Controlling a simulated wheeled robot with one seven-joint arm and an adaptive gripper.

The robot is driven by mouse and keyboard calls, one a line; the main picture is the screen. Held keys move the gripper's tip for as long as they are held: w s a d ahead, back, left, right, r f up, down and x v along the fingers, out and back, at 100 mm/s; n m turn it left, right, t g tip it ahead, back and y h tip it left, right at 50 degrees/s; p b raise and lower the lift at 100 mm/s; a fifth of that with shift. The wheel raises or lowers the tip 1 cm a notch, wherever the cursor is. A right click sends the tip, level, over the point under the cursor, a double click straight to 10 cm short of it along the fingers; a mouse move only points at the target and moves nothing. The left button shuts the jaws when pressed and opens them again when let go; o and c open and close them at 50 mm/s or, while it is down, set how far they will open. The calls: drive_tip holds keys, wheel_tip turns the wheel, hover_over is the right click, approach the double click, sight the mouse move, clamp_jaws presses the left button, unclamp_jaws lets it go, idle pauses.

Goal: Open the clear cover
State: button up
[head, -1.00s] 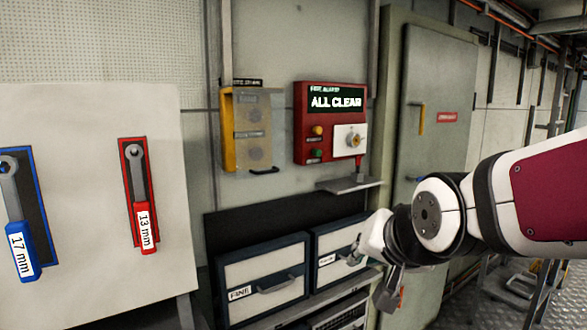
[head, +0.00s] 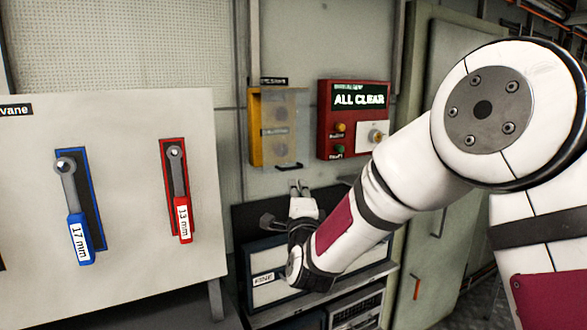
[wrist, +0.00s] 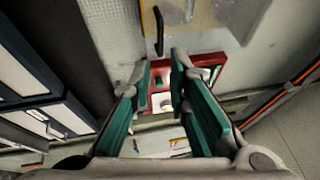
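The clear cover (head: 280,126) is a see-through panel on a yellow box (head: 256,128) on the wall, and it looks closed. A dark handle (head: 287,166) is at its lower edge. In the wrist view the cover (wrist: 210,14) is at the top, with its black handle (wrist: 158,30) just beyond the fingertips. My gripper (head: 299,187) is below the cover, pointing up. The wrist view shows my gripper (wrist: 161,68) open, its teal-padded fingers apart with nothing held. Gripper and handle look apart.
A red alert box (head: 352,120) reading "ALL CLEAR" hangs right of the cover. A small shelf and labelled drawers (head: 268,275) are below. A white panel (head: 120,200) with blue and red wrenches stands to the left. A grey-green cabinet (head: 455,130) is behind my arm.

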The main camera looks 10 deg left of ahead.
sight(293, 168)
drive_tip(key=x, duration=1.2)
drive_tip(key=shift+w+r+p, duration=0.15)
drive_tip(key=shift+w+p, duration=0.2)
clamp_jaws()
